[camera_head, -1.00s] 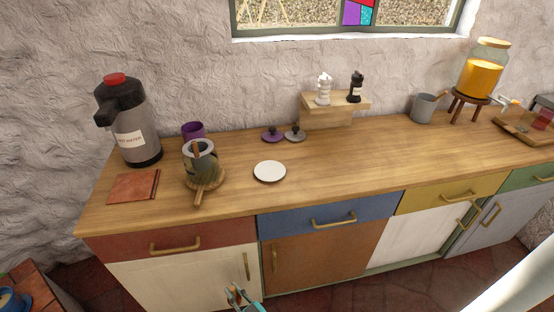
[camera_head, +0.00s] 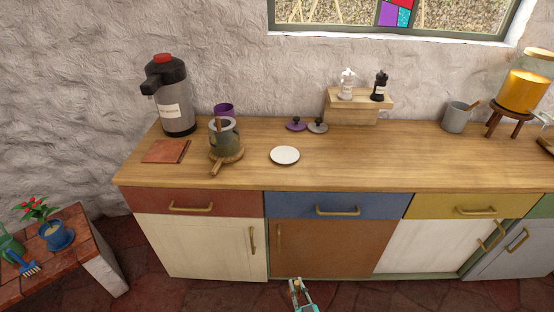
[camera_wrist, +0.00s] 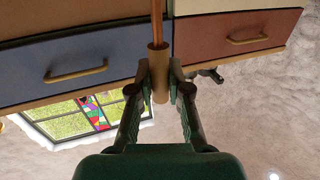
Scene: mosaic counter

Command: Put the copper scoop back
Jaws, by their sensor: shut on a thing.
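My gripper (camera_head: 302,289) is low in front of the cabinet doors, at the bottom of the head view. In the wrist view my gripper (camera_wrist: 159,85) is shut on the tan handle of the copper scoop (camera_wrist: 158,65). A thin copper-coloured shaft runs from the handle past the top edge, so the bowl is out of view. In the head view only a small tan part of the scoop (camera_head: 296,284) shows between the fingers. On the counter stand a grey-green pot (camera_head: 230,139) with a wooden handle and a grey mug (camera_head: 455,117) with a stick in it.
The counter's middle is clear.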

